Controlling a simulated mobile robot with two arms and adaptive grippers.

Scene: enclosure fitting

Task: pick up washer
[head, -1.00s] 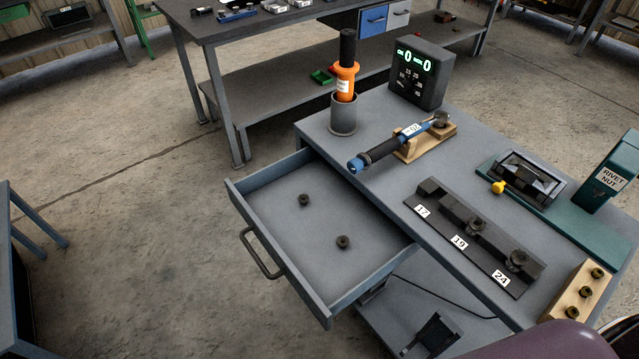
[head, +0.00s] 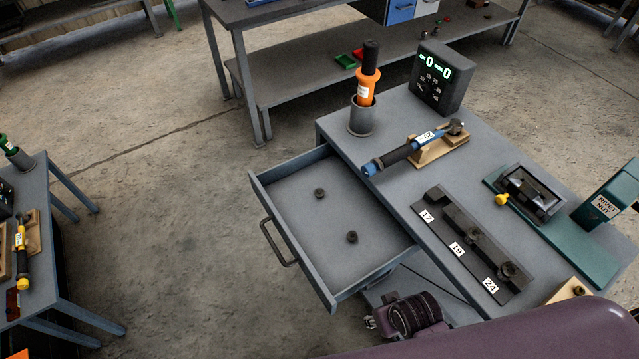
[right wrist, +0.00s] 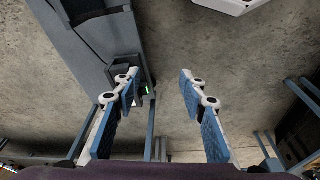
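No flat washer can be clearly made out. Two small dark round parts, a far one (head: 320,193) and a near one (head: 352,237), lie apart on the floor of the open drawer (head: 292,255); whether either is a washer is too small to tell. My right gripper (right wrist: 159,80) shows in the right wrist view with its two blue-padded fingers wide apart and nothing between them. In the head view a purple arm of mine crosses the bottom right, with its fingers not visible. My left gripper is not in view.
On the bench stand an orange tool in a grey cup (head: 362,120), a display box (head: 440,78), a blue torque wrench (head: 410,150), a socket rail (head: 470,240) marked 17, 19, 24, and a rivet nut tool (head: 605,200). The drawer is mostly bare.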

